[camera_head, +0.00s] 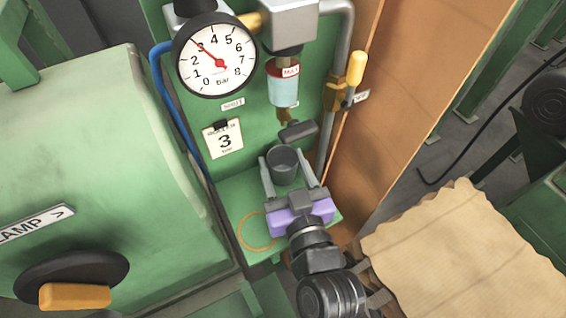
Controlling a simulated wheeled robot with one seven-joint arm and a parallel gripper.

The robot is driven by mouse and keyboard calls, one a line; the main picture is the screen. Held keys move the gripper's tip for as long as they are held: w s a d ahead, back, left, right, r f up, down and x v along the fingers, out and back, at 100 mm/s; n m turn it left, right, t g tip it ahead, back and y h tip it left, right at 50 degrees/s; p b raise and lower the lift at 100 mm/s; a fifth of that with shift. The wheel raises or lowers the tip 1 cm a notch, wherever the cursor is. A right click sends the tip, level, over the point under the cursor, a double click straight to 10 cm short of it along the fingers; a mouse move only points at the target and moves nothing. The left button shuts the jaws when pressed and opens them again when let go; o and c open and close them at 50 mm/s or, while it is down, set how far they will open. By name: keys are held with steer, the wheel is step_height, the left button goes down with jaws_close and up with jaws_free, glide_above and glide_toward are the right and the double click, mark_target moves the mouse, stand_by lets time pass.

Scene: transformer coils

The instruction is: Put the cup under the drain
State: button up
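The cup (283,167) is a small dark grey open vessel, upright, at the middle of the view. My gripper (281,160) reaches in from below in the picture, with one finger on each side of the cup, and looks shut on it. The brass drain (284,115) hangs under the clear bowl (284,92) with the red label, above the cup in the picture. I cannot tell whether the cup is exactly beneath it. The cup's base is partly hidden, so I cannot tell whether it touches the green shelf (236,190).
A dark grey block (298,132) sits between drain and cup in the picture. An orange ring (257,232) marks the shelf at front left. A pressure gauge (215,55), a yellow-handled valve (356,68) and a brown panel (400,110) surround the spot. A green machine (100,140) stands left.

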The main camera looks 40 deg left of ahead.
steer(key=shift+o, duration=1.1)
steer(key=shift+r, duration=0.1)
steer(key=b+v, duration=0.1)
steer(key=v, duration=0.9)
steer(key=shift+s+d+b, duration=0.25)
steer(key=shift+d+b, duration=0.05)
steer(key=shift+b, duration=0.1)
steer(key=shift+s+d, duration=0.3)
steer(key=shift+d, duration=0.2)
steer(key=shift+r, duration=0.1)
